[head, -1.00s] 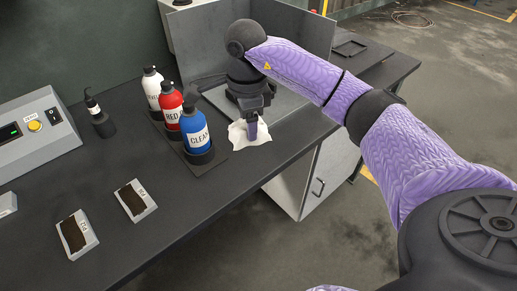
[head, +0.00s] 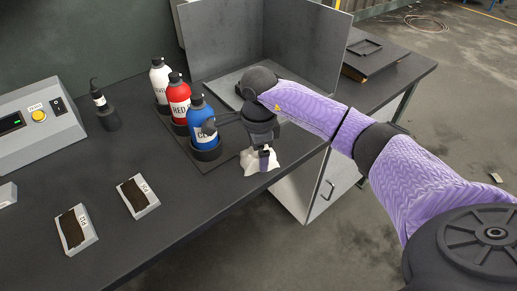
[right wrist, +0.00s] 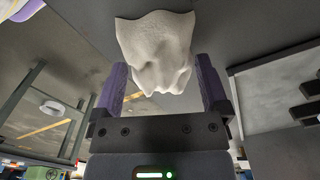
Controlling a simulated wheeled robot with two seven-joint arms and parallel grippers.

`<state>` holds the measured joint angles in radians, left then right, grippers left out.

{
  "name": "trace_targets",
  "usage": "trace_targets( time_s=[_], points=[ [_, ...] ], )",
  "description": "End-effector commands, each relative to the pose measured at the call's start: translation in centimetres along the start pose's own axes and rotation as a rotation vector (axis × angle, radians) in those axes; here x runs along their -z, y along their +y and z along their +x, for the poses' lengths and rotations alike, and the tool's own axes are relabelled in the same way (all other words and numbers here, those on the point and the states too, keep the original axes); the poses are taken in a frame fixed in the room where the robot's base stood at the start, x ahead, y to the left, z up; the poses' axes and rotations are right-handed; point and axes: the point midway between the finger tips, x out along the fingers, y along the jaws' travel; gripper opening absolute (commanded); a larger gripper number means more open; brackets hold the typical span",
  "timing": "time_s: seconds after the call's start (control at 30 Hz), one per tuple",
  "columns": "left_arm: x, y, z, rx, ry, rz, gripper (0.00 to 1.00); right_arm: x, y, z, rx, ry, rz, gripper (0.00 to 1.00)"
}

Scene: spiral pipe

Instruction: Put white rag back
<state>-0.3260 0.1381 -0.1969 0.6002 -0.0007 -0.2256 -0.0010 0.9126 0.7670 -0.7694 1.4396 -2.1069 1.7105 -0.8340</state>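The white rag (head: 262,164) is a crumpled cloth at the front right part of the dark workbench, right of the blue bottle. My right gripper (head: 265,158) points down over it with its fingers around the rag. In the right wrist view, the rag (right wrist: 158,50) is bunched between the two purple fingers of the gripper (right wrist: 165,85) and spreads out beyond their tips. I cannot tell whether the rag's lower edge touches the bench. My left gripper is not in view.
White (head: 160,82), red (head: 179,102) and blue (head: 203,127) bottles stand in a dark holder just left of the gripper. A grey panelled stand (head: 300,45) is behind. A black pump bottle (head: 104,108), control box (head: 38,122) and two small blocks (head: 138,197) (head: 75,230) are left.

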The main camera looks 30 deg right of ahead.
Motion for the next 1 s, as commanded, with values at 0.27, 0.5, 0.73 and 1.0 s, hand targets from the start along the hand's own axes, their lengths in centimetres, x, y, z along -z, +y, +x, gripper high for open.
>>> trace_targets(
  time_s=[0.27,0.5,0.73,1.0],
  points=[
    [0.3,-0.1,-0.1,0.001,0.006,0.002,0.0,0.0,0.0,-0.2,0.0,-0.001,0.0,0.96],
    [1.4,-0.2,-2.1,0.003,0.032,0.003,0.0,0.0,-0.1,-6.0,0.007,-0.002,0.001,0.96],
    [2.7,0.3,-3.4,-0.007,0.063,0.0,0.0,0.0,-0.1,-11.3,0.004,-0.002,0.001,0.96],
    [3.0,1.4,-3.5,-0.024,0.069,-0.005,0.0,0.0,0.0,-12.4,0.0,0.0,0.001,0.96]
  ],
)
